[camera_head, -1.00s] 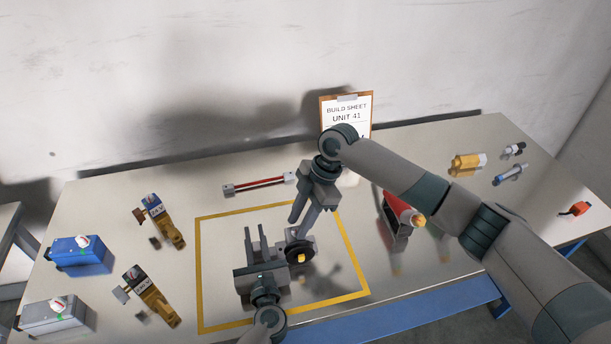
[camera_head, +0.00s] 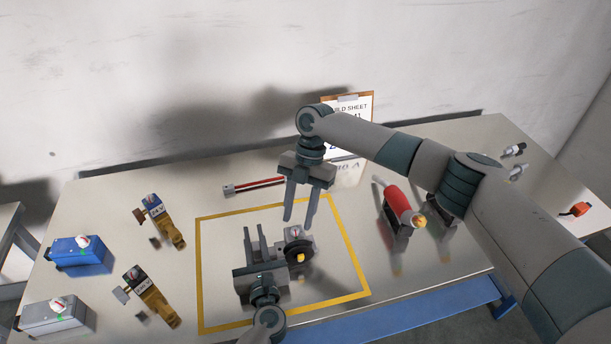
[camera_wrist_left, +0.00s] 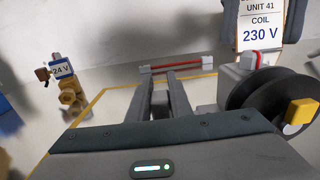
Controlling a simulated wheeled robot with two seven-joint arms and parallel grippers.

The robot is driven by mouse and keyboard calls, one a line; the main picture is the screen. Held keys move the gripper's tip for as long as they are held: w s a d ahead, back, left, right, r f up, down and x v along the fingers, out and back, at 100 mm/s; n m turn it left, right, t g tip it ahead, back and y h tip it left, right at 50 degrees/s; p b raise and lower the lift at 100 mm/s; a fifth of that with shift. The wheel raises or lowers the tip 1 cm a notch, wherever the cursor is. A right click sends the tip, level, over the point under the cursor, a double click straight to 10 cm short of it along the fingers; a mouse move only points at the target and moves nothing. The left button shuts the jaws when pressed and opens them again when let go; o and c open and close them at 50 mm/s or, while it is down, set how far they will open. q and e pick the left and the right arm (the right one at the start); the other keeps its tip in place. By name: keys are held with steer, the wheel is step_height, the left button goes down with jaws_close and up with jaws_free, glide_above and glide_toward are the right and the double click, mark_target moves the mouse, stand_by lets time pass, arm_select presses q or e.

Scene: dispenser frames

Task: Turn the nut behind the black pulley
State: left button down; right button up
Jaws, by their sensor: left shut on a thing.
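A black pulley (camera_head: 298,247) stands on a small grey unit inside the yellow square, with a yellow block (camera_head: 301,257) on its front. In the left wrist view the pulley (camera_wrist_left: 278,98) is at the right, with the yellow block (camera_wrist_left: 301,111). I cannot make out the nut behind the pulley. My left gripper (camera_head: 255,236) is left of the pulley, its fingers pointing away from me. It is shut on a grey part of the unit; the contact is hard to see. My right gripper (camera_head: 299,211) is open and empty above and behind the pulley, fingers down.
Brass valves (camera_head: 158,300) and blue and grey boxes (camera_head: 80,252) are at left. A red tool (camera_head: 400,208) stands at right. A build sheet (camera_head: 358,110) leans at the back.

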arm_select(q)
steer(key=shift+d, duration=0.1)
arm_select(e)
steer(key=v, duration=1)
steer(key=shift+r, duration=0.1)
arm_select(q)
steer(key=c, duration=1.5)
jaws_free()
steer(key=shift+c, duration=0.2)
steer(key=v, duration=1.2)
steer(key=shift+s, duration=0.15)
arm_select(e)
steer(key=shift+s, duration=0.15)
